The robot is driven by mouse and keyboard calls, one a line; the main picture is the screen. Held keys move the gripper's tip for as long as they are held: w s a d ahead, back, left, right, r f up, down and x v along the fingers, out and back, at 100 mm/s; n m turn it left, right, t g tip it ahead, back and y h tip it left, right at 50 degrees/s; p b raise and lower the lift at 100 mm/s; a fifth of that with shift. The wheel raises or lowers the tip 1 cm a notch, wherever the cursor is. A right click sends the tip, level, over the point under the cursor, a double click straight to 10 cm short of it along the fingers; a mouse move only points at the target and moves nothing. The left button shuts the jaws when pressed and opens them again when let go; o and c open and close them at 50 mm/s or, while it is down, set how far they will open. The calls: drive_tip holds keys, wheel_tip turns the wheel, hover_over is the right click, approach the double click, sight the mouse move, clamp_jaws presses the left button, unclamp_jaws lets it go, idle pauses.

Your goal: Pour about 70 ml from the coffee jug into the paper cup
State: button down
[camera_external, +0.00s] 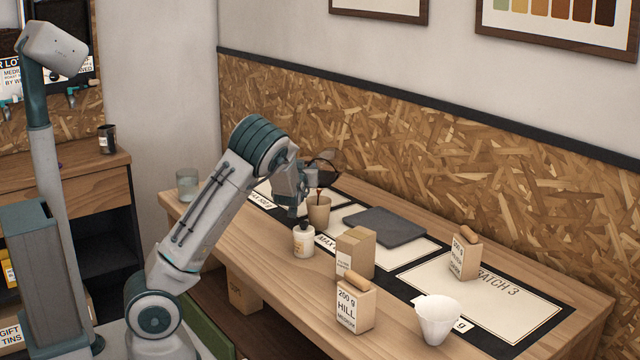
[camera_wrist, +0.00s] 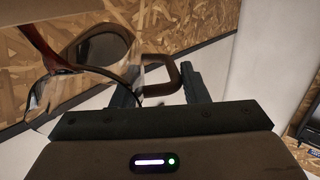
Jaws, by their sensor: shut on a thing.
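My gripper (camera_external: 300,182) is shut on the handle of the coffee jug (camera_external: 325,163), a clear glass jug with a dark handle. It holds the jug tilted above the tan paper cup (camera_external: 319,212), which stands upright on the table. A dark stream of coffee runs from the jug down to the cup's mouth. In the wrist view the jug (camera_wrist: 100,48) lies over to the left, with brown coffee at its lip, and its handle sits between the fingers of my gripper (camera_wrist: 160,90). The level inside the cup is hidden.
A white labelled bottle (camera_external: 304,242) stands just in front of the cup. A dark grey slab (camera_external: 385,226) lies to its right. Bean bags (camera_external: 355,305), a cardboard box (camera_external: 355,254) and a white filter cone (camera_external: 437,319) stand farther right. A glass (camera_external: 187,184) stands at the left end.

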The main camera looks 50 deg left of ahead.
drive_tip(key=shift+r+t+y+b, duration=0.15)
drive_tip(key=shift+t+y+b, duration=0.15)
drive_tip(key=shift+b, duration=0.65)
drive_tip(key=g+h+p, duration=0.1)
drive_tip(key=p, duration=0.3)
drive_tip(key=w+a+f+g+h+p, duration=0.1)
drive_tip(key=g+p, duration=0.1)
drive_tip(key=p, duration=0.2)
drive_tip(key=g+h+p, duration=0.1)
drive_tip(key=p, duration=0.4)
drive_tip(key=shift+w+a+f+h, duration=0.25)
drive_tip(key=shift+w+f+h, duration=0.05)
drive_tip(key=shift+w+h, duration=0.1)
drive_tip(key=shift+p, duration=0.3)
drive_tip(key=shift+g, duration=0.4)
drive_tip(key=shift+r+h+p, duration=0.15)
drive_tip(key=shift+h+p, duration=0.15)
drive_tip(key=shift+p, duration=0.25)
